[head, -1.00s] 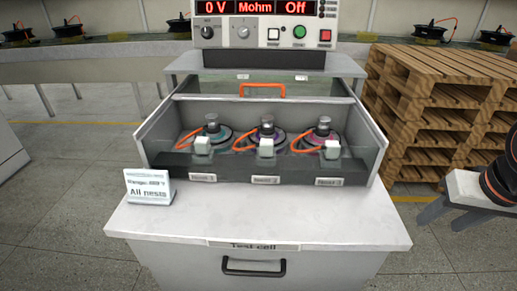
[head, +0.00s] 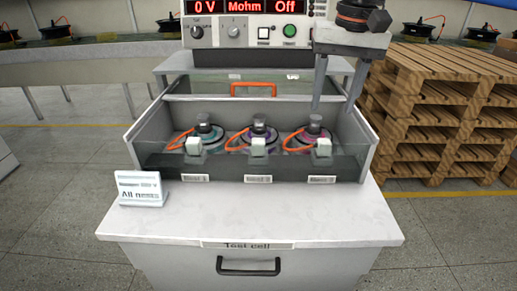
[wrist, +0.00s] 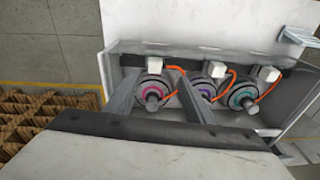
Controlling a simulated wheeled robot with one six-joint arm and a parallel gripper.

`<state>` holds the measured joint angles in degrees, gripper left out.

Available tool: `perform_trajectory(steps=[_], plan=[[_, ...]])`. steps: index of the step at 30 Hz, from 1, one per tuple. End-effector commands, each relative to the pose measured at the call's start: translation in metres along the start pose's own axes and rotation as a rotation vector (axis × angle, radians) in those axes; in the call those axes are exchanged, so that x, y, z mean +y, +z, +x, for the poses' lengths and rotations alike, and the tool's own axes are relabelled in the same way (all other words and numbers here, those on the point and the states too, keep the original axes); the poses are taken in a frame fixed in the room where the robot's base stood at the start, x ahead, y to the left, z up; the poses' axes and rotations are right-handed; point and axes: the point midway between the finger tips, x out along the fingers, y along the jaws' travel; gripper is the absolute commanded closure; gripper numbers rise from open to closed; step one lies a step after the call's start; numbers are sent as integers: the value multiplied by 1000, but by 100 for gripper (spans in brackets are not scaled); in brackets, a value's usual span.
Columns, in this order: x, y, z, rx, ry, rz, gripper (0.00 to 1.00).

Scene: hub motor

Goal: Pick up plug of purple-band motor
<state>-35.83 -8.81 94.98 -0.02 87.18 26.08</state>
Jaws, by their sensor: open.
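The purple-band motor (head: 258,134) stands in the middle of the open-topped test tray, between a teal-band motor (head: 204,134) on the left and a pink-band motor (head: 314,133) on the right. Its orange cable runs to a white block-shaped plug (head: 258,147) at the front wall. In the wrist view the purple-band motor (wrist: 207,90) and its plug (wrist: 217,69) lie right of my gripper (wrist: 158,76). My gripper (head: 334,108) is open and empty, pointing down above the tray's right side. In the wrist view its fingers straddle the pink-band motor (wrist: 153,93).
Two similar white plugs stand left (head: 193,146) and right (head: 323,147). The tray's side walls and an orange handle (head: 253,90) surround the motors. A tester (head: 250,33) stands behind, a sign (head: 140,188) front left, wooden pallets (head: 430,110) right.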

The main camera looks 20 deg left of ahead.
Motion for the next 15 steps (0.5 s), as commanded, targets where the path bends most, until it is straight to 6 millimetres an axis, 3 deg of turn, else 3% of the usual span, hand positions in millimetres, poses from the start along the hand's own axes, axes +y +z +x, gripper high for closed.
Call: perform_trajectory(steps=[1,9,15], plan=[[-18,-6,-4,-11,2,-13,52],[-103,-19,-22,-70,24,-47,52],[-147,-19,-28,-97,41,-62,52]])
